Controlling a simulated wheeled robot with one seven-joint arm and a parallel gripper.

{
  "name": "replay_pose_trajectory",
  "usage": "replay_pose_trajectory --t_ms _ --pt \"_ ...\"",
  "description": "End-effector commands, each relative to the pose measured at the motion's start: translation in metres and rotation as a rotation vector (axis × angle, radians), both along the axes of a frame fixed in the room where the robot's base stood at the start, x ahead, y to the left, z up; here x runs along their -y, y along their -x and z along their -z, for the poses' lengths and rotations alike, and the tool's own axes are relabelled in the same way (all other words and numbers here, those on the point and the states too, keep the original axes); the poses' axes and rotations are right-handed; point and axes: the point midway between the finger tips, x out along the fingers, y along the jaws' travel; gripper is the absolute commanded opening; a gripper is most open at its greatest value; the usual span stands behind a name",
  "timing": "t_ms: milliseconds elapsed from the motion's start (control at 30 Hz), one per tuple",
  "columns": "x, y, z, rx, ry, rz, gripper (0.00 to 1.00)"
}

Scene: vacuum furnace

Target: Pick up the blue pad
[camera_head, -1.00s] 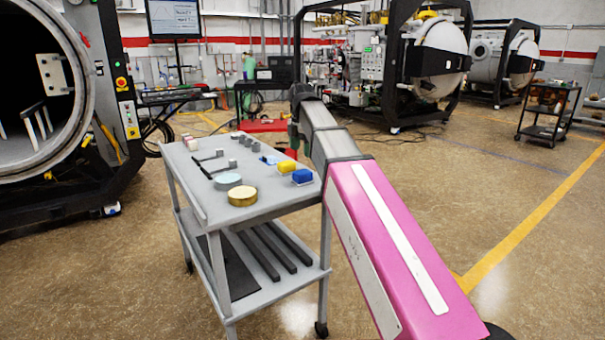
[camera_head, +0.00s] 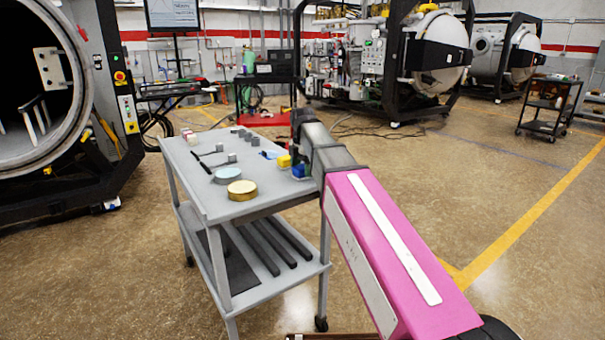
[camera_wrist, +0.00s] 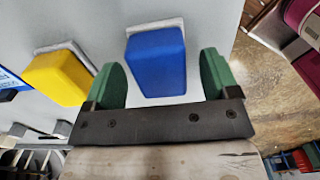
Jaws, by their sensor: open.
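The blue pad (camera_wrist: 157,62) sits on the grey cart top in the wrist view, a rounded blue block with a light grey layer at its far edge. My gripper (camera_wrist: 160,78) has green fingers on a dark bar. It is open, with one finger on each side of the blue pad and gaps visible between them. The height of the fingers relative to the pad is hard to tell. In the head view the blue pad (camera_head: 299,170) is partly hidden by the end of my arm. A yellow pad (camera_wrist: 58,77) lies just left of the left finger.
The cart (camera_head: 240,205) also carries a gold disc (camera_head: 242,190), a light blue disc (camera_head: 227,174) and several small grey blocks. The cart's right edge is close to the blue pad, with floor beyond. An open round furnace (camera_head: 85,100) stands at left.

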Motion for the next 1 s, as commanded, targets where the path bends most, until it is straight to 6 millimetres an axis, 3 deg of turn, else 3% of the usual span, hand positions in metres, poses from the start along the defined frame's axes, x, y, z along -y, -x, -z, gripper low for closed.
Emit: replay_pose_trajectory --t_ms 100,333,500,1000 --pt "0.0 0.0 0.011 0.0 0.0 0.0 0.81" --pt "0.0 0.0 0.011 0.001 -0.001 0.0 0.78" --pt "0.0 0.0 0.011 0.001 -0.001 0.0 0.27" --pt "0.0 0.0 0.002 0.001 0.0 0.0 0.27"
